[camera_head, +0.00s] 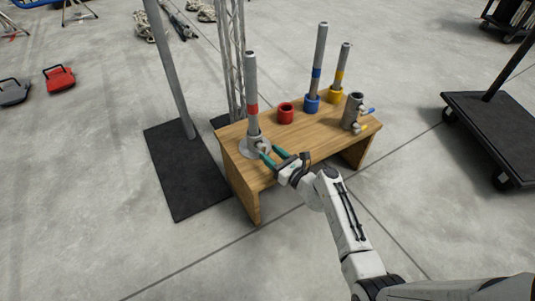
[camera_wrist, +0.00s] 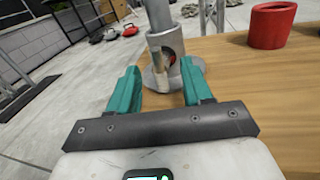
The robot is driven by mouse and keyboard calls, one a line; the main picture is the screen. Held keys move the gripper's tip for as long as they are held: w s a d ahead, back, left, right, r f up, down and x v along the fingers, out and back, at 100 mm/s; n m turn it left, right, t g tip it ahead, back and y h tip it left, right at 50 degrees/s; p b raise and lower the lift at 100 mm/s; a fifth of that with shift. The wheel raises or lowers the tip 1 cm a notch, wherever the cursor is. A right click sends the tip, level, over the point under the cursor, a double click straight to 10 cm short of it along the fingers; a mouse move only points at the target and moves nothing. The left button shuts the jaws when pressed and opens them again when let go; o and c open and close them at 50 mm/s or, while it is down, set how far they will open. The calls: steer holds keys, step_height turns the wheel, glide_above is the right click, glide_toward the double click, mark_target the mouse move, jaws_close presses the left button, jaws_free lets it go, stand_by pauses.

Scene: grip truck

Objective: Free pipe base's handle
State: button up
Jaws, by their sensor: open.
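The pipe base (camera_head: 255,146) is a grey metal socket on a round flange at the left front of the wooden table (camera_head: 315,129). A grey pipe with a red band (camera_head: 252,95) stands upright in it. In the wrist view the base (camera_wrist: 165,50) shows a side opening with red inside, and a small metal handle (camera_wrist: 187,75) at its front. My gripper (camera_head: 270,153) has teal fingers, which also show in the wrist view (camera_wrist: 160,85). They are open, with the base ahead of and between the tips. I cannot tell if they touch the handle.
A post on a black plate (camera_head: 174,170) stands left. A black cart (camera_head: 492,135) is right.

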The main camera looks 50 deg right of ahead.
mark_target(262, 148)
steer(key=shift+w+d, duration=0.1)
steer(key=shift+w, duration=1.15)
steer(key=shift+c, duration=0.3)
jaws_close()
